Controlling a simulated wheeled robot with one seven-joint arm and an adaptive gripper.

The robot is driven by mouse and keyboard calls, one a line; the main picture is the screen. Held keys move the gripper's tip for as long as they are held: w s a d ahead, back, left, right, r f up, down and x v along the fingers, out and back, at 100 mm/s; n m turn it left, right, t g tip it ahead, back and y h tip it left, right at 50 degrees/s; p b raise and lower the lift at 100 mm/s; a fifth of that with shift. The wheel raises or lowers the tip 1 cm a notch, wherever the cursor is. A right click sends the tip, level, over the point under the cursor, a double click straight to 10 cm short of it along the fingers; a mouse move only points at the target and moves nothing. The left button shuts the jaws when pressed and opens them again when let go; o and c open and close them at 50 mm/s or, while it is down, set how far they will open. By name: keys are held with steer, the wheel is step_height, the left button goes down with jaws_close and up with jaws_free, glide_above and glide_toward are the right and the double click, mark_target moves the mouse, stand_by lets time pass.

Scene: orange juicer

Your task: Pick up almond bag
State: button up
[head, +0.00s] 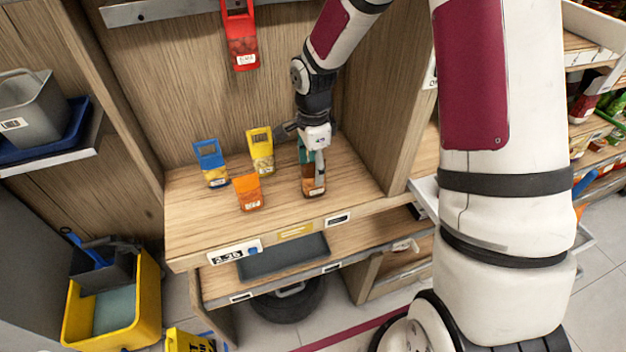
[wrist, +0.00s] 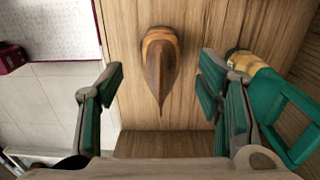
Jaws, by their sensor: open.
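My gripper (head: 318,168) is over the right part of the wooden shelf, its fingers apart with nothing between their pads; its fingertips also show in the wrist view (wrist: 160,85). A green-handled bag (wrist: 288,115) shows just right of the right finger in the wrist view. A brown, pointed wooden thing (wrist: 160,65) lies beyond the gap between the fingers. I cannot read which bag is the almond bag.
A blue bag (head: 212,168), a yellow bag (head: 261,155) and an orange bag (head: 248,193) stand left of my gripper. A red bag (head: 240,42) is higher up at the back panel. A wooden side wall (head: 388,95) is close on the right.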

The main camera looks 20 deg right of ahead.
steer(key=shift+d+f+p, duration=0.1)
steer(key=shift+f+p, duration=0.2)
steer(key=shift+f, duration=2.35)
steer(key=shift+c, duration=0.2)
steer(key=c, duration=1.2)
